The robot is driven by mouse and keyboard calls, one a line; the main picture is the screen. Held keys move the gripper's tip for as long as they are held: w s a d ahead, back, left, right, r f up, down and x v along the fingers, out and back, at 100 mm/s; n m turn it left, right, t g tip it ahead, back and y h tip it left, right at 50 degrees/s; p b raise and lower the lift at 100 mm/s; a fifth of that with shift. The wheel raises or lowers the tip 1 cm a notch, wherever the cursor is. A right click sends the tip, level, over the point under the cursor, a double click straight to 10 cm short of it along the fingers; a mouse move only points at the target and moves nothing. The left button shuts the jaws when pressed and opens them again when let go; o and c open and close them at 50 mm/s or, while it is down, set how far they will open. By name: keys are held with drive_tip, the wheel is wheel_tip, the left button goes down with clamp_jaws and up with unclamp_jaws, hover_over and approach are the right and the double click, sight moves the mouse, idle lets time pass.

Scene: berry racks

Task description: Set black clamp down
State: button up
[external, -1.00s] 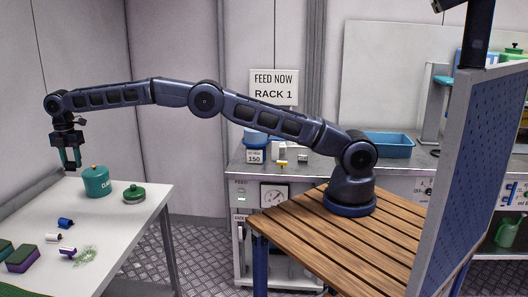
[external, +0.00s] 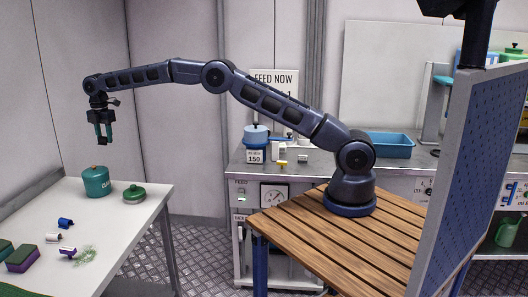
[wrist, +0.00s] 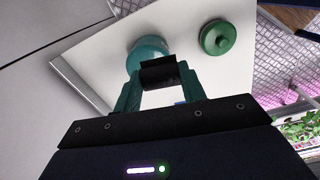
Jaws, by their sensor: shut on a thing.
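My gripper (external: 104,140) hangs fingers down above the far part of the white table, higher than the teal canister. In the wrist view my gripper (wrist: 160,88) is shut on the black clamp (wrist: 159,72), a small dark block between the two teal fingertips. The clamp is hard to make out in the external view. The teal canister (external: 96,182) with a lid stands upright on the table below my gripper. In the wrist view the canister (wrist: 146,47) is partly hidden behind the clamp and fingers.
A low green lidded pot (external: 134,193) sits right of the canister. Small blue, white and purple items (external: 65,222) and sponge-like blocks (external: 22,258) lie on the white table (external: 120,240). My arm's wooden bench (external: 320,240) stands right, beyond a gap.

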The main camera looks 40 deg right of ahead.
drive_tip(key=w+d+m, duration=0.1)
drive_tip(key=w+d, duration=0.3)
drive_tip(key=d, duration=0.5)
drive_tip(key=w+d+m, duration=0.2)
drive_tip(key=w+d, duration=0.2)
drive_tip(key=d, duration=0.6)
drive_tip(key=w+d+m, duration=0.1)
drive_tip(key=w+d, duration=0.3)
drive_tip(key=d, duration=0.5)
drive_tip(key=d+m, duration=0.4)
drive_tip(key=d, duration=2.5)
drive_tip(key=s+d+m, duration=0.2)
drive_tip(key=s+d, duration=0.4)
drive_tip(key=d, duration=0.6)
drive_tip(key=s+d+m, duration=0.2)
drive_tip(key=s+d, duration=0.3)
drive_tip(key=d, duration=0.6)
drive_tip(key=m, duration=0.4)
hover_over(307, 153)
wheel_tip(307, 153, down, 3)
drive_tip(key=f, duration=1.9)
drive_tip(key=shift+w+d+f, duration=0.25)
drive_tip(key=shift+f, duration=0.15)
